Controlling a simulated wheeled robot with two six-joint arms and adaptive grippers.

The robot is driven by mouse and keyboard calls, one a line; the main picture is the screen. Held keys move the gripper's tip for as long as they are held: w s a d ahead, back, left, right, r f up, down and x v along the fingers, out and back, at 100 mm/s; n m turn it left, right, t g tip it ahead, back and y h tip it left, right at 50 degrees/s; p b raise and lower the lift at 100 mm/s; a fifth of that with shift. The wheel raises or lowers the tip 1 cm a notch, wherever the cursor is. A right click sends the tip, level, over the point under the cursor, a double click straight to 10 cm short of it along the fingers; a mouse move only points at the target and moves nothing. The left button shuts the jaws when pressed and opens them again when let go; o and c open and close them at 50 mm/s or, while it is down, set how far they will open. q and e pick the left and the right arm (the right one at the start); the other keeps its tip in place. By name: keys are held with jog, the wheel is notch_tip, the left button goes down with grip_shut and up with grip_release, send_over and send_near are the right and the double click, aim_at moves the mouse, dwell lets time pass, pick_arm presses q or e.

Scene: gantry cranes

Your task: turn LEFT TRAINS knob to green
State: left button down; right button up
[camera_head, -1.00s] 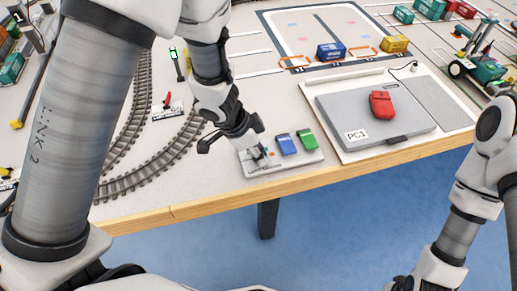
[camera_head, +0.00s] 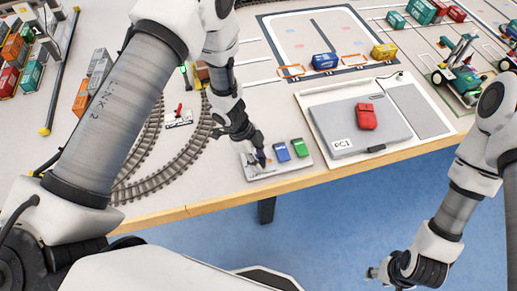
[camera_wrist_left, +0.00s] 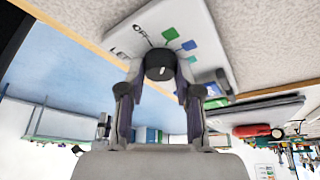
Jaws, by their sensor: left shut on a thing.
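The LEFT TRAINS knob (camera_wrist_left: 160,66) is black and round with a short white mark, seen in the left wrist view. It sits on a white panel (camera_wrist_left: 205,30) with OFF lettering, a green square and a blue square beside it. My left gripper (camera_wrist_left: 158,88) is shut on the knob, one finger on each side. In the head view the left gripper (camera_head: 257,155) reaches down to the left part of the panel (camera_head: 265,172) and largely hides the knob. My right gripper (camera_head: 375,272) hangs low at the right, away from the table; its jaws are unclear.
A blue block (camera_head: 281,152) and a green block (camera_head: 299,148) stand on the panel, right of my left gripper. Curved rail track (camera_head: 165,175) runs to the left. The table's wooden edge (camera_head: 230,197) is close in front.

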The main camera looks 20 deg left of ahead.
pick_arm(q)
jog(key=shift+m+p, duration=0.3)
jog(key=shift+p, duration=0.05)
pick_arm(e)
jog(key=shift+r, duration=0.75)
pick_arm(q)
jog(key=c, duration=0.8)
grip_release()
jog(key=v, duration=1.2)
jog(key=shift+w, duration=0.2)
jog(key=shift+s+d, duration=0.1)
pick_arm(e)
jog(key=shift+s, duration=0.1)
